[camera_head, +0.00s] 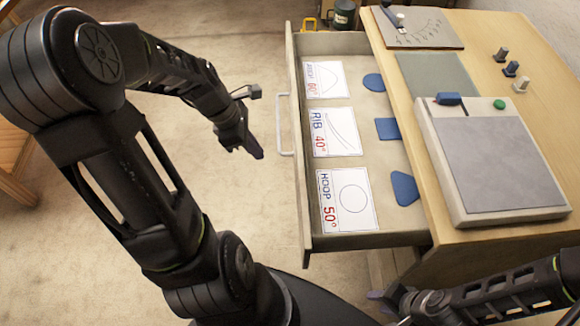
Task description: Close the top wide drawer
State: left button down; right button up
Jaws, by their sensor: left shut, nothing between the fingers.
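The top wide drawer (374,170) is pulled out to the left from the wooden cabinet (480,30). Its front panel faces left and carries a pale bar handle (282,125). My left gripper (251,146) is shut and empty, to the left of the handle with a visible gap between them. My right gripper (378,295) is low in the picture, near the drawer's near side; its fingers are too small and dark to read.
The drawer holds three labelled cards (335,132) and three blue shapes (387,129). The cabinet top bears a grey-topped board (490,160), small knobs (511,68) and a marked sheet (415,27).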

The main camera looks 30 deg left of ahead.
pick_arm(q)
jog(key=w+d+f+p, duration=0.1)
jog(key=w+d+f, duration=0.3)
jog(key=f, duration=0.5)
jog(key=shift+w+d+f, duration=0.15)
jog(key=shift+w+d, duration=0.2)
jog(key=shift+d, duration=0.7)
pick_arm(e)
jog(key=shift+r, duration=0.45)
